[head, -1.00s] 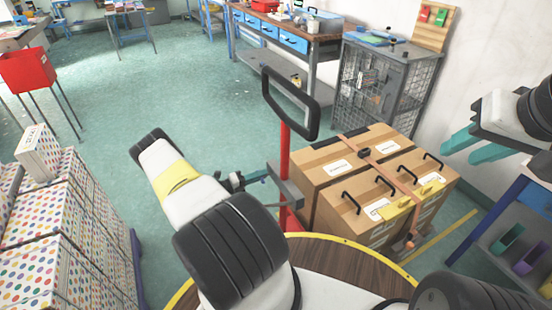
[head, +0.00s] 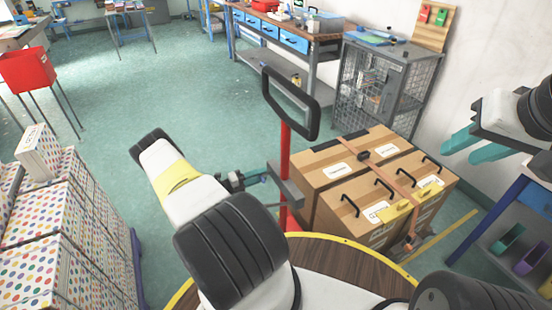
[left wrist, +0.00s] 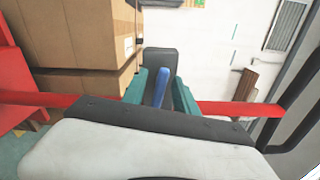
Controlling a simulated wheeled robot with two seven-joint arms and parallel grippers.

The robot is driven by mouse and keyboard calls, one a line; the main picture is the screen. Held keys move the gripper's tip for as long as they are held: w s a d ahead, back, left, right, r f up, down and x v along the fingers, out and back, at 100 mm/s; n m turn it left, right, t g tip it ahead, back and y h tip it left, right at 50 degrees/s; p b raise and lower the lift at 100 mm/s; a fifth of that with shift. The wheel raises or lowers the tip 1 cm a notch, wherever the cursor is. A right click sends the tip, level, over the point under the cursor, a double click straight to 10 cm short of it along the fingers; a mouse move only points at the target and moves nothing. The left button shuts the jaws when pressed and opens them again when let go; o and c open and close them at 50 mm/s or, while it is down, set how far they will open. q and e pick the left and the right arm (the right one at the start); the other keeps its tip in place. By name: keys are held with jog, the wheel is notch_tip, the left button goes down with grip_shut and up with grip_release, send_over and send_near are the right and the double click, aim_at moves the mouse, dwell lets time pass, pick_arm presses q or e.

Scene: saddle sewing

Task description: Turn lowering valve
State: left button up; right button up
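A red pallet-jack pole (head: 284,160) with a black loop handle (head: 290,103) stands in front of strapped cartons. A grey block (head: 286,187) is fixed on the pole; it also shows in the left wrist view (left wrist: 161,58). A blue lever (left wrist: 161,88), which looks like the lowering valve, sits at the block. My left gripper (head: 256,178) is beside the block. In the left wrist view its teal fingers (left wrist: 163,92) are apart on either side of the lever, with a gap visible; contact cannot be told. My right gripper (head: 478,146) is open and empty at the right.
Cartons (head: 370,185) stand just behind and right of the pole. Dotted boxes (head: 60,240) are stacked at the left. A wire cage cabinet (head: 380,80) and a workbench (head: 290,30) are at the back. Green floor (head: 180,90) is clear at middle left.

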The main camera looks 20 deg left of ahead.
pick_arm(q)
jog(key=v, duration=0.7)
jog(key=shift+s+a, duration=0.25)
dwell(0.5)
